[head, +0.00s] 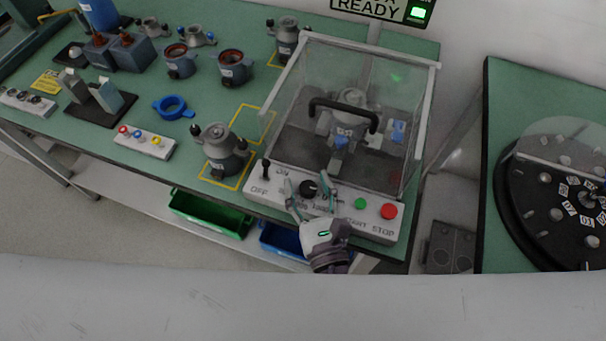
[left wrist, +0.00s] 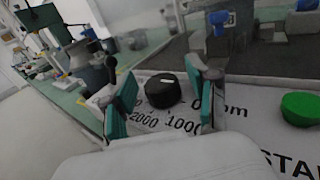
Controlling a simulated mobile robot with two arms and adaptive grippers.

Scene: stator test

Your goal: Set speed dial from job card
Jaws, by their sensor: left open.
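The speed dial is a black round knob (head: 308,188) on the white control panel of the test station. It also shows in the left wrist view (left wrist: 163,91), with a white mark on it and printed numbers such as 2000 and 1000 beside it. My left gripper (head: 310,190) is open, its teal-padded fingers on either side of the dial; in the left wrist view (left wrist: 160,95) I cannot tell whether they touch it. No job card is clearly readable. My right gripper is not in view.
The panel also carries an ON/OFF lever (head: 265,169), a green start button (head: 360,203) and a red stop button (head: 389,211). A clear cover with a black handle (head: 343,112) encloses a stator unit behind. A sign (head: 384,10) reads READY. A motor (head: 220,150) stands left.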

